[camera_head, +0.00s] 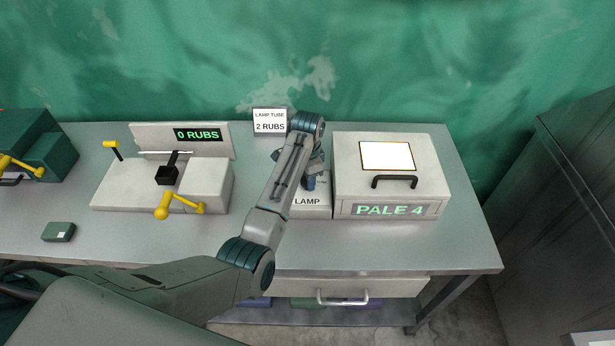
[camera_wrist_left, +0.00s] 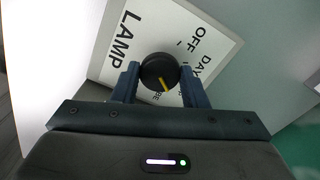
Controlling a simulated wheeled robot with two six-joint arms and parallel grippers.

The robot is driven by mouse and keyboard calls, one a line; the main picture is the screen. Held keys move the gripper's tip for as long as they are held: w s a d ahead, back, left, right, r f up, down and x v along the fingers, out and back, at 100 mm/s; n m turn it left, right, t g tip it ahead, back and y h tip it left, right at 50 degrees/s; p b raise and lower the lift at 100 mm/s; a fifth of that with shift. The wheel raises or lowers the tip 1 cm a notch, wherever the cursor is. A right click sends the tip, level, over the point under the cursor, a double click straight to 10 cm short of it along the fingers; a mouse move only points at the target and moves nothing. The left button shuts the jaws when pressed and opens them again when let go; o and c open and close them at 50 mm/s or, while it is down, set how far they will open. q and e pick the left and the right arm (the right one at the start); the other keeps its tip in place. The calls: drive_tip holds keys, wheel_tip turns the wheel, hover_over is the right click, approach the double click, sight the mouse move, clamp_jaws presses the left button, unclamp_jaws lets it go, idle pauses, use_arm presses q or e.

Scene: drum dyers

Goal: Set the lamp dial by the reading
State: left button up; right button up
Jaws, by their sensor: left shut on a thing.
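The lamp dial (camera_wrist_left: 159,72) is a round black knob with a yellow pointer line, seen in the left wrist view on a white panel (camera_wrist_left: 200,30) marked LAMP, OFF and DAY. Another label is partly hidden by the gripper. My left gripper (camera_wrist_left: 160,80) has its two blue fingers on either side of the dial and is shut on it. In the head view the left gripper (camera_head: 311,180) reaches down over the LAMP panel (camera_head: 308,208), and my arm hides the dial. The white box's display (camera_head: 390,210) reads PALE 4. My right gripper is not in view.
A sign (camera_head: 270,122) behind reads LAMP TUBE 2 RUBS. A white rubbing machine (camera_head: 125,185) with yellow handles shows 0 RUBS on the left. A small green box (camera_head: 59,232) lies at front left. The white box (camera_head: 350,178) stands close right of the panel.

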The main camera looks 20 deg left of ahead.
use_arm(q)
drive_tip(key=m, duration=0.4)
drive_tip(key=shift+m, duration=1.8)
drive_tip(key=o, duration=1)
drive_tip(key=shift+c, duration=0.2)
drive_tip(key=shift+r, duration=0.1)
